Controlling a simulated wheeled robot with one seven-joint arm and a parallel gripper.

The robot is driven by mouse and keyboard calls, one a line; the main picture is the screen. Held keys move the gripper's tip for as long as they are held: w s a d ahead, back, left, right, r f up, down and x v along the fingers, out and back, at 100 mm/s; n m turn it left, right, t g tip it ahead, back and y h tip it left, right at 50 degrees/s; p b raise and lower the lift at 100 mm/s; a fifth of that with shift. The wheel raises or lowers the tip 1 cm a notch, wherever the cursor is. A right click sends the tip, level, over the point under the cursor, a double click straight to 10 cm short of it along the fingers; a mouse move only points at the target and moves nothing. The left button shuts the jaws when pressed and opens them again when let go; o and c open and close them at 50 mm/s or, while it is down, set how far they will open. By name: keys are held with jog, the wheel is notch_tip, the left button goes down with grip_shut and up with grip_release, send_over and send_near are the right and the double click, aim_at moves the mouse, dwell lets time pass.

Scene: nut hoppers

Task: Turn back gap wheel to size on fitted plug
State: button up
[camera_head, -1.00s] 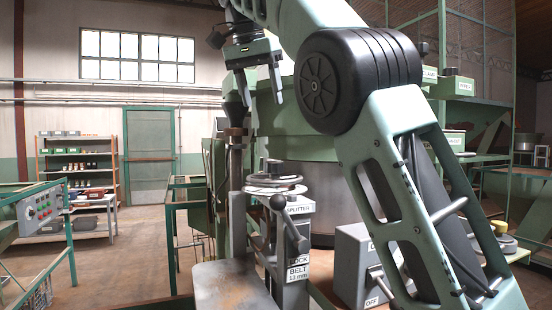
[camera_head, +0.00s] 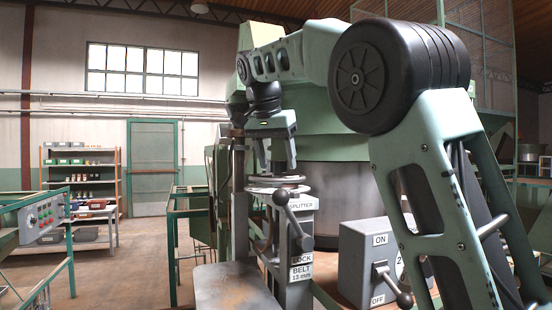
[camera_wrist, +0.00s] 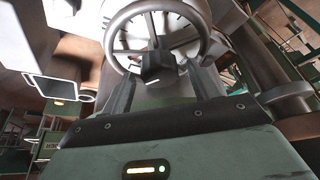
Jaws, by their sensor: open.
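The gap wheel is a pale metal handwheel (camera_head: 262,189) lying flat on top of the grey splitter post. In the wrist view the wheel (camera_wrist: 197,45) shows its rim, spokes and a dark square hub (camera_wrist: 155,66) over a pale dial with tick marks. My gripper (camera_head: 278,168) points down just above the wheel, its fingers apart and empty. In the wrist view my gripper (camera_wrist: 160,78) has one finger on each side below the hub; I cannot tell whether they touch the wheel. I cannot make out a fitted plug.
A lock lever with a black knob (camera_head: 281,197) stands at the splitter's front, above the "LOCK" and "BELT 13 mm" labels (camera_head: 301,268). A grey ON/OFF switch box (camera_head: 362,262) is to the right. A vertical column (camera_head: 238,200) stands close left of the wheel.

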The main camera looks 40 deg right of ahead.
jog(key=c, duration=1)
jog(key=shift+o, duration=0.2)
jog(key=n+t, duration=0.1)
jog(key=n, duration=0.1)
jog(key=shift+s+d+n+y, duration=0.1)
jog(key=shift+n+y, duration=0.2)
jog(key=shift+n, duration=0.1)
jog(key=shift+n+t+y, duration=0.3)
jog(key=shift+n, duration=0.7)
jog(key=o, duration=1)
jog(key=shift+c, duration=0.2)
